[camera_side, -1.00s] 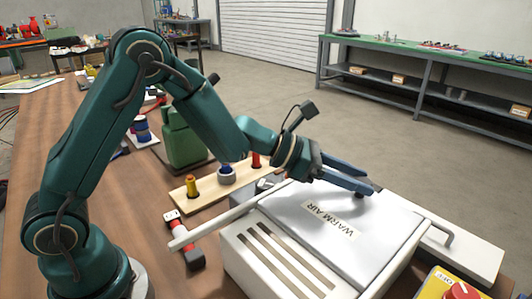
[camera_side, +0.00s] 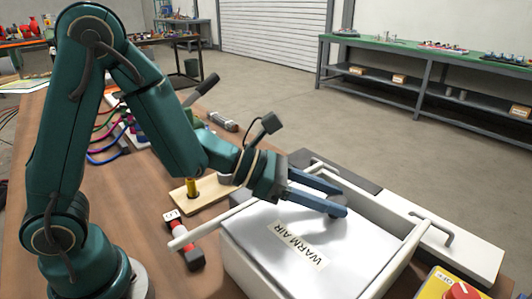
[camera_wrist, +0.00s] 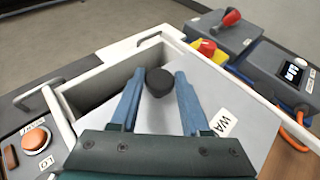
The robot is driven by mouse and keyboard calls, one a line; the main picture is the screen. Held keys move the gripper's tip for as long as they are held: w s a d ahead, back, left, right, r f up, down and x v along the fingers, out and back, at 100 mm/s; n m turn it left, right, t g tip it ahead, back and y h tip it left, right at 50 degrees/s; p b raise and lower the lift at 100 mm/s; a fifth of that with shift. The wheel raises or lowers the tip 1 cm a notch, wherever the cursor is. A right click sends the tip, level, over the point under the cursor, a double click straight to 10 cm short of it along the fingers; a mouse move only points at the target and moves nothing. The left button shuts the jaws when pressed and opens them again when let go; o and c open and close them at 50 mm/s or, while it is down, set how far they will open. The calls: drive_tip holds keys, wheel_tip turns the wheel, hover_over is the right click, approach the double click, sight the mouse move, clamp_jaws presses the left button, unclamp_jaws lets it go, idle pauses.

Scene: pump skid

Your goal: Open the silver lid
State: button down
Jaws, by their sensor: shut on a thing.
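The silver lid (camera_side: 275,225) is a flat plate labelled "WARM AIR" on a white box (camera_side: 236,264). It lies flat and is shifted toward the near left of the side view, over the box's slotted part. A gap into the box shows along its far right side, and the open interior (camera_wrist: 92,92) is at left in the wrist view. The lid's round black knob (camera_wrist: 158,83) sits between my fingers. My gripper (camera_side: 342,202) is shut on this knob; it also shows in the wrist view (camera_wrist: 160,76). The knob is partly hidden by the fingers in the side view.
A wooden block with a yellow peg (camera_side: 192,187) stands behind. A yellow box with a red knob (camera_side: 460,290) is at the near right. Cables (camera_side: 108,135) lie behind my arm.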

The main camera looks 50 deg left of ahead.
drive_tip(key=shift+c, duration=1.9)
unclamp_jaws()
drive_tip(key=shift+r, duration=0.65)
wheel_tip(320, 180, up, 3)
drive_tip(key=shift+f, duration=0.15)
drive_tip(key=s+a+r, duration=0.1)
drive_tip(key=a+r, duration=0.6)
drive_tip(key=a, duration=0.4)
drive_tip(key=shift+s+a, duration=0.3)
drive_tip(key=shift+a, duration=0.05)
